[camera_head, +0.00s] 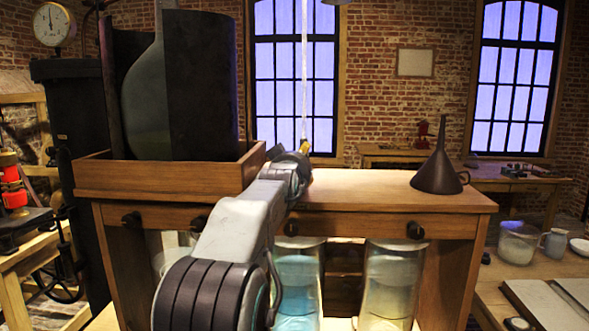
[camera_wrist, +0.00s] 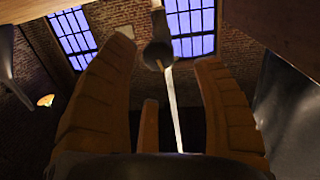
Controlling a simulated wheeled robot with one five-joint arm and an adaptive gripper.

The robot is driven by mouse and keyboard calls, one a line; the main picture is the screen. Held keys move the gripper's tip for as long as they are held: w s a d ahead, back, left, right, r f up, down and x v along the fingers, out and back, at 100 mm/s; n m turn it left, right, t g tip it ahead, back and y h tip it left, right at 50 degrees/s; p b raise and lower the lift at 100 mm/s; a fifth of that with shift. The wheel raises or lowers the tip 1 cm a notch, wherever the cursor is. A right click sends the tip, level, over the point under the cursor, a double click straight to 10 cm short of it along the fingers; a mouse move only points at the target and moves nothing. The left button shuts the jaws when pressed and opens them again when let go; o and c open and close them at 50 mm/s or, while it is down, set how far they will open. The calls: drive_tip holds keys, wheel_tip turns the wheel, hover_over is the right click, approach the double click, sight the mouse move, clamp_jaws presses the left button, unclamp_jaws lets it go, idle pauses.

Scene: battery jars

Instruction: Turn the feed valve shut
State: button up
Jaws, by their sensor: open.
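A pale, thin tube (camera_head: 304,70) hangs in front of the left window, with a small brass-coloured fitting (camera_head: 304,128) low on it, just beyond my gripper. In the wrist view, a dark rounded piece (camera_wrist: 158,54), which looks like the feed valve, sits on the pale tube (camera_wrist: 174,110). I see a gap on both sides and no clear contact. In the head view my arm's end hides most of the valve area, so the handle's angle cannot be told.
A large vessel (camera_head: 148,95) with dark upright panels stands in a wooden tray (camera_head: 160,178) left of my arm. A dark funnel (camera_head: 438,170) stands on the wooden rack (camera_head: 390,195). Glass jars (camera_head: 390,285) stand below. The rack top between arm and funnel is clear.

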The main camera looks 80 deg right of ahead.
drive_tip(key=a, duration=0.6)
drive_tip(key=shift+r, duration=0.2)
drive_tip(key=shift+a, duration=0.15)
drive_tip(key=shift+w, duration=0.1)
